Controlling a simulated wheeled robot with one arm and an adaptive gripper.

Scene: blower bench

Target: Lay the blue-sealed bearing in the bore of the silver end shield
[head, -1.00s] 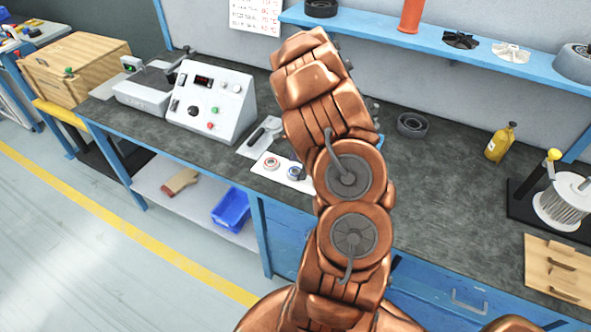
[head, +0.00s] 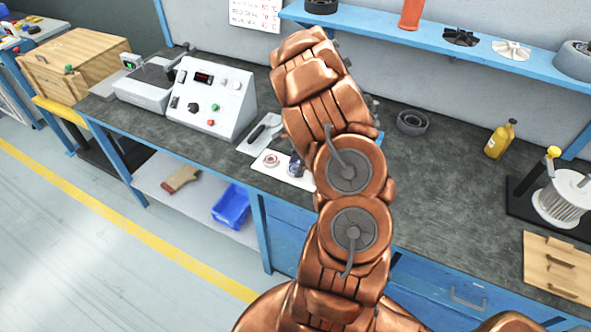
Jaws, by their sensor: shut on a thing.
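A small dark-blue round part (head: 295,166), which looks like the blue-sealed bearing, shows at the right of the white sheet (head: 291,182), just left of my copper arm. It is partly hidden, and I cannot tell whether it rests on the sheet or is held above it. A bearing with a reddish seal (head: 271,160) lies to its left on the sheet. My gripper is hidden behind my own arm, so its fingers and hold do not show. I cannot make out the silver end shield; a blue edge (head: 380,137) shows just right of my arm.
A dark grey ring (head: 412,122) lies right of my arm. A control box (head: 211,98) stands left. A blue shelf (head: 430,38) overhangs the back.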

